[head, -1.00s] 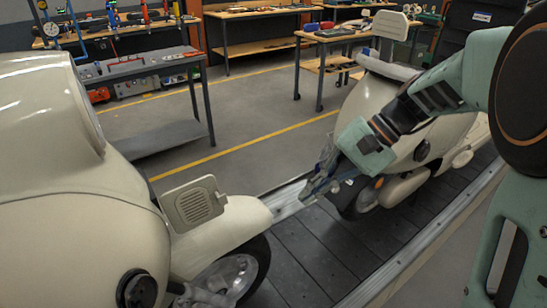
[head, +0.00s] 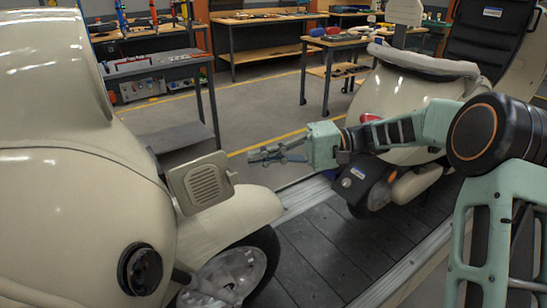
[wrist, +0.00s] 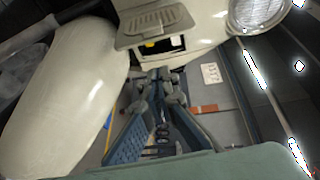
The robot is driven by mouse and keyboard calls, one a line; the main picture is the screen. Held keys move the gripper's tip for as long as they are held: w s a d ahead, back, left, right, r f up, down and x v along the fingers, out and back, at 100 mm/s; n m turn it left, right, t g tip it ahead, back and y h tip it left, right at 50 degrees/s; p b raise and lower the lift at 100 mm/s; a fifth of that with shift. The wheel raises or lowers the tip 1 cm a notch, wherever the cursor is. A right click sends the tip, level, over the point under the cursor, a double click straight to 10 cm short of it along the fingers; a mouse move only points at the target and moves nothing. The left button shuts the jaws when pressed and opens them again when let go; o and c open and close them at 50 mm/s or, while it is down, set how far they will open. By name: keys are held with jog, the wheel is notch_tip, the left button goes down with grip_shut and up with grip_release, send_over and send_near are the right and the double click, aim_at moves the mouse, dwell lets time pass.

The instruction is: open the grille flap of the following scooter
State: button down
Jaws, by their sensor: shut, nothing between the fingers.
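The following scooter (head: 60,200) is the cream one at the left. Its grille flap (head: 199,183), a slotted cream panel, stands out from the front body at an angle. In the wrist view the flap (wrist: 156,22) is at the top, with a dark opening (wrist: 176,45) beside it that shows a yellow patch inside. My gripper (head: 262,154) points left towards the flap, a little above and to the right of it, apart from it. It is shut and empty. In the wrist view its fingertips (wrist: 160,78) meet just below the opening.
A second cream scooter (head: 410,90) stands ahead on the dark slat conveyor (head: 325,245), behind my arm. The following scooter's front fender (head: 225,222) bulges below the flap. Workbenches (head: 160,66) stand beyond the yellow floor line.

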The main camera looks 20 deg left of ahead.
jog(key=shift+s+a+f, duration=0.1)
jog(key=shift+s+a, duration=0.05)
jog(key=shift+s, duration=0.65)
jog(key=shift+s+a+f, duration=0.1)
jog(key=shift+s+a, duration=0.05)
jog(key=shift+s, duration=0.7)
jog(key=shift+s+a+f, duration=0.1)
jog(key=shift+s+a, duration=0.05)
jog(key=shift+s, duration=0.65)
